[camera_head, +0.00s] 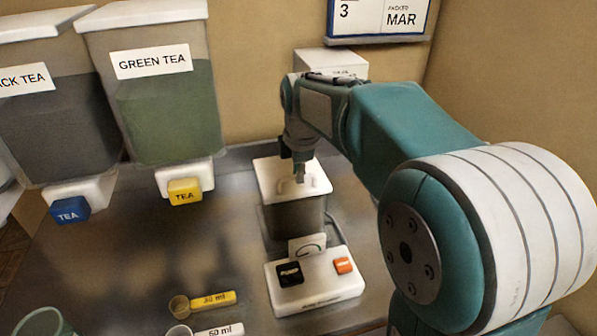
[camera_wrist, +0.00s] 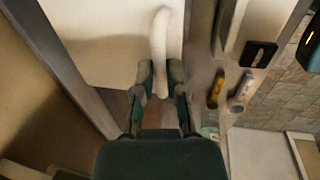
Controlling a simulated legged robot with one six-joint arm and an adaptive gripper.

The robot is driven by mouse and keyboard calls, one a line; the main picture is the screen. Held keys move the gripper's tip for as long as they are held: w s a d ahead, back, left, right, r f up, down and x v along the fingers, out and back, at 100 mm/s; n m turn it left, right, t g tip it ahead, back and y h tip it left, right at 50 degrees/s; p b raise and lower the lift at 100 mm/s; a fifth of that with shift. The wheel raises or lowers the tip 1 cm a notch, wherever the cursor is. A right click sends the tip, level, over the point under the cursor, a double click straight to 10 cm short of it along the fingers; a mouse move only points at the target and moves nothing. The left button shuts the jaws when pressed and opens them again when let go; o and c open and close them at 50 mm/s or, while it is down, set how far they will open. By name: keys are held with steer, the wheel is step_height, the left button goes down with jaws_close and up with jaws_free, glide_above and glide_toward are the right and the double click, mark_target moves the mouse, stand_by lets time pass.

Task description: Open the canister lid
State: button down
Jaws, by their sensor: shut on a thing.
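The canister (camera_head: 296,216) is a grey box with a white lid (camera_head: 267,180) on top, standing at the back of the counter. The lid appears to rest level on the canister. In the wrist view the white lid (camera_wrist: 95,35) fills the upper left, with its curved white handle (camera_wrist: 159,38) reaching down between my fingers. My gripper (camera_head: 299,176) points down over the lid. In the wrist view my gripper (camera_wrist: 159,80) is shut on the handle's end. My gripper hides part of the lid in the head view.
In front of the canister is a white base (camera_head: 318,292) with black and orange buttons. Green tea (camera_head: 165,110) and black tea (camera_head: 50,130) dispensers hang at left. Yellow (camera_head: 205,301) and white (camera_head: 215,331) measuring scoops lie in front. The counter's middle left is clear.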

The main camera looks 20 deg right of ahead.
mark_target(292, 173)
steer(key=shift+w+r, duration=0.25)
steer(key=shift+r, duration=0.25)
steer(key=w+r, duration=0.4)
steer(key=w, duration=0.4)
steer(key=w+r, duration=0.3)
steer(key=w, duration=0.5)
steer(key=shift+w+r, duration=0.4)
steer(key=shift+a, duration=0.1)
steer(key=c, duration=0.7)
jaws_free()
steer(key=shift+r, duration=0.15)
